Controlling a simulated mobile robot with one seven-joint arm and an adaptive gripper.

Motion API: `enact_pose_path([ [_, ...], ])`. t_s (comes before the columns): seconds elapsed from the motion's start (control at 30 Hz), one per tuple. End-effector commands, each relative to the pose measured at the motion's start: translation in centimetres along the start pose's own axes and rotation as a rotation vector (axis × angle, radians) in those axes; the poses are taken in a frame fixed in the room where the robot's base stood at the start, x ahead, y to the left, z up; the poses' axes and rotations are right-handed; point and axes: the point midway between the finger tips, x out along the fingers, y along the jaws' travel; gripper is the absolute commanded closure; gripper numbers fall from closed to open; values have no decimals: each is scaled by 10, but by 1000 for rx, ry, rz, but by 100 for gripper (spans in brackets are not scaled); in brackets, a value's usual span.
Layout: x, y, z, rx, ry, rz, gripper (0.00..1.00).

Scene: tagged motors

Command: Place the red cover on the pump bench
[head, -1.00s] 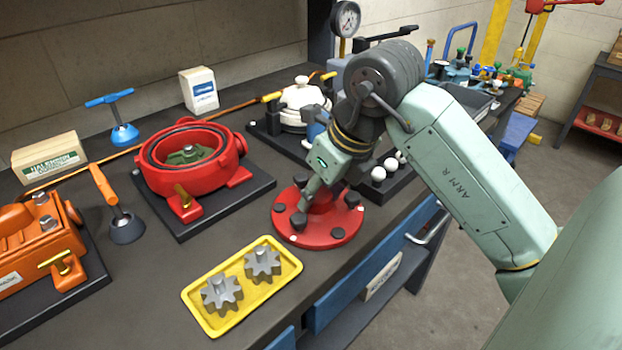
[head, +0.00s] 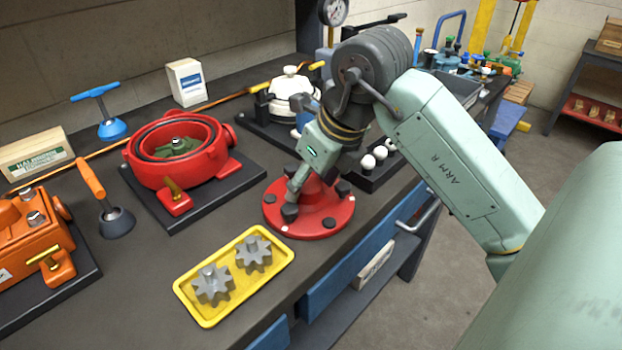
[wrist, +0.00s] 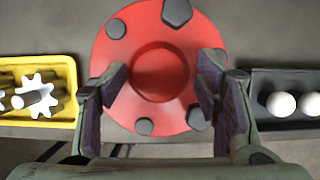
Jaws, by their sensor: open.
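The red cover (head: 335,218) is a round red flange with a raised middle and several dark bolt heads. It lies on the dark bench top (head: 150,265), right of the red pump housing (head: 203,168). The cover also shows in the wrist view (wrist: 160,30), with a round recess in its centre. My gripper (wrist: 162,85) is open above the cover, one finger on each side of the raised centre. In the head view its near finger hangs over the cover's left part; the far finger is largely hidden. I cannot tell whether the fingers touch it.
A yellow tray with gears (head: 225,312) lies just in front of the cover. A black base with white knobs (head: 372,180) stands close on the right. An orange unit (head: 32,235) and an orange-handled tool (head: 113,218) are at left. The bench's front edge is near.

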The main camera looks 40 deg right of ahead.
Motion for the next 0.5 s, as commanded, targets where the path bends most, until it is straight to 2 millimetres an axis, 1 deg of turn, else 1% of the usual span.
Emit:
enact_pose_path([
  [0.17,-10,0,0,0,0,-3,40],
  [0.27,-28,0,1,0,-1,-4,40],
  [0.5,-82,0,1,1,0,-3,40],
])
